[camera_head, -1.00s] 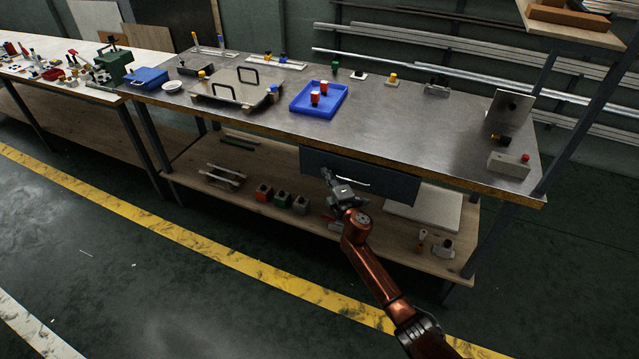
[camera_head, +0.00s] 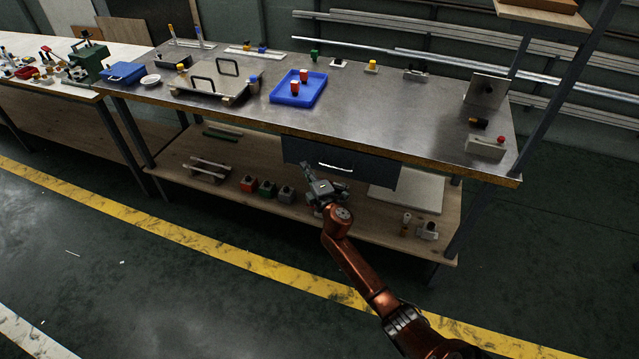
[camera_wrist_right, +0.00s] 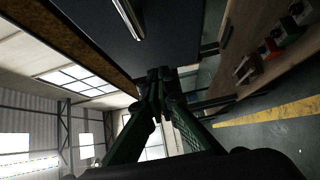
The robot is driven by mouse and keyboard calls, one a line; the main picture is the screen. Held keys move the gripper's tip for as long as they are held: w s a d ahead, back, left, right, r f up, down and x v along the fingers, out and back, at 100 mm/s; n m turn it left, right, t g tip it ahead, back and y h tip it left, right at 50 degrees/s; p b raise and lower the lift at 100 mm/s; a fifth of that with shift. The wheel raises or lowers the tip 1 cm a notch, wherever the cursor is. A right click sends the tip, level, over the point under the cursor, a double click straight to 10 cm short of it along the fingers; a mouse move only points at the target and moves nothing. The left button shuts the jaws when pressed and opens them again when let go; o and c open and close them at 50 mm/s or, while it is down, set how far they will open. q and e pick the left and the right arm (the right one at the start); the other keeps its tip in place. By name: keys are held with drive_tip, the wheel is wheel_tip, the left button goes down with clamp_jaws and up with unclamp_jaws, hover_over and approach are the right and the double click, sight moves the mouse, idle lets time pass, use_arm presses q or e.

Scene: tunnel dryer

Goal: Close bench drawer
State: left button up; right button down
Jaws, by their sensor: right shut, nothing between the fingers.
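The bench drawer (camera_head: 375,172) has a dark blue-grey front with a pale bar handle (camera_head: 337,168). It sits under the front edge of the metal-topped bench (camera_head: 400,125). Its front looks close to the bench edge; I cannot tell whether a small gap remains. My right gripper (camera_head: 307,170) is shut and empty, in front of the left part of the drawer, left of the handle. In the right wrist view, its closed fingertips (camera_wrist_right: 157,77) are at the dark drawer front (camera_wrist_right: 175,30), with the handle (camera_wrist_right: 128,18) off to one side. Contact is unclear. My left gripper is out of view.
The wooden lower shelf (camera_head: 240,160) holds several small coloured blocks, a pale board (camera_head: 408,196) and small parts. A blue tray (camera_head: 297,90) and a handled plate (camera_head: 210,88) are on the bench top. Open floor with a yellow stripe (camera_head: 200,238) lies in front.

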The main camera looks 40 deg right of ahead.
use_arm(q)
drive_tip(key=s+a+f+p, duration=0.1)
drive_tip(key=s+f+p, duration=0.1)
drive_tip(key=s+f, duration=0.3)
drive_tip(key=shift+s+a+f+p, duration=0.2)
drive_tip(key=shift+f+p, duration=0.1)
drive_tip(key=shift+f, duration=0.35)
use_arm(e)
drive_tip(key=v, duration=0.9)
drive_tip(key=shift+s+f, duration=0.15)
drive_tip(key=shift+s, duration=0.1)
drive_tip(key=shift+a+f, duration=0.1)
drive_tip(key=shift+a, duration=0.05)
